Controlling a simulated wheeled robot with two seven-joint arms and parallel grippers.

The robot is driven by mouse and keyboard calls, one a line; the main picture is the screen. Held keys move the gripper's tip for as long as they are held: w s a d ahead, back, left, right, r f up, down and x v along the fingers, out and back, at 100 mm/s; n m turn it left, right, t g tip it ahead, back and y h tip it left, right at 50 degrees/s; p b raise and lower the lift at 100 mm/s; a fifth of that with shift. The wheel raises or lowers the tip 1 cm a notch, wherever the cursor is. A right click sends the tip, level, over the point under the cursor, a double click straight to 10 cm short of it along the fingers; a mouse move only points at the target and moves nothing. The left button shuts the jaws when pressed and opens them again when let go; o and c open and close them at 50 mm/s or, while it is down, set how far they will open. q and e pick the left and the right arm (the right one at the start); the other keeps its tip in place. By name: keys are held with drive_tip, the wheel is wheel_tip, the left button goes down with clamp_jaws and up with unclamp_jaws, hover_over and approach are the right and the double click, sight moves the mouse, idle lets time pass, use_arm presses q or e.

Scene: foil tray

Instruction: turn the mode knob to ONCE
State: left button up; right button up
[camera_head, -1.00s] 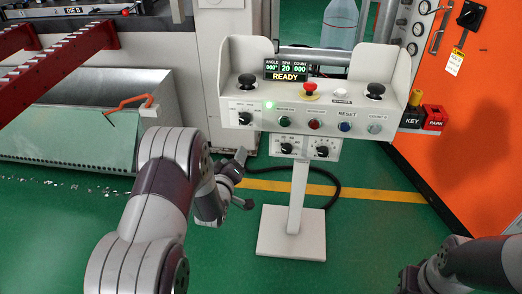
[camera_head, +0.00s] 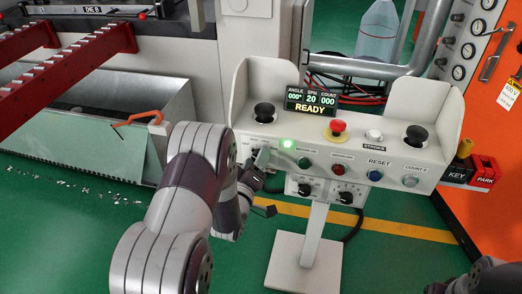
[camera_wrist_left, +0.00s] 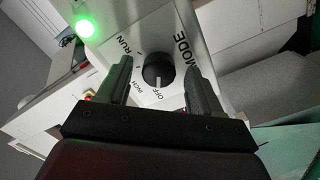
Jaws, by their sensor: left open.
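The mode knob (camera_wrist_left: 158,68) is a round black dial on a white panel in the left wrist view. Its white mark points toward the OFF label. INCH, RUN and MODE are printed around it; one label is partly hidden by a finger. My left gripper (camera_wrist_left: 156,76) is open, with one finger on each side of the knob and a visible gap to it. In the head view my left gripper (camera_head: 258,168) is at the left end of the control box (camera_head: 330,170) and covers most of the knob. Of my right arm only a part shows at bottom right.
A green lamp (camera_head: 288,145) glows close to the right of the gripper. The box also carries a red mushroom button (camera_head: 337,127), black palm buttons (camera_head: 264,112), and a display (camera_head: 311,101) reading READY. Two lower knobs (camera_head: 346,197) sit beneath the gripper's height.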

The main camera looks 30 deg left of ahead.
use_arm(q)
drive_tip(key=c, duration=1.1)
drive_tip(key=shift+o, duration=0.2)
drive_tip(key=shift+m, duration=0.3)
drive_tip(key=shift+d+r+m+g+y, duration=0.1)
drive_tip(key=shift+m+g+y, duration=0.05)
drive_tip(key=shift+m, duration=3.5)
drive_tip(key=shift+d+m+g+y, duration=0.1)
drive_tip(key=shift+m+g+y, duration=0.05)
drive_tip(key=shift+m, duration=3.5)
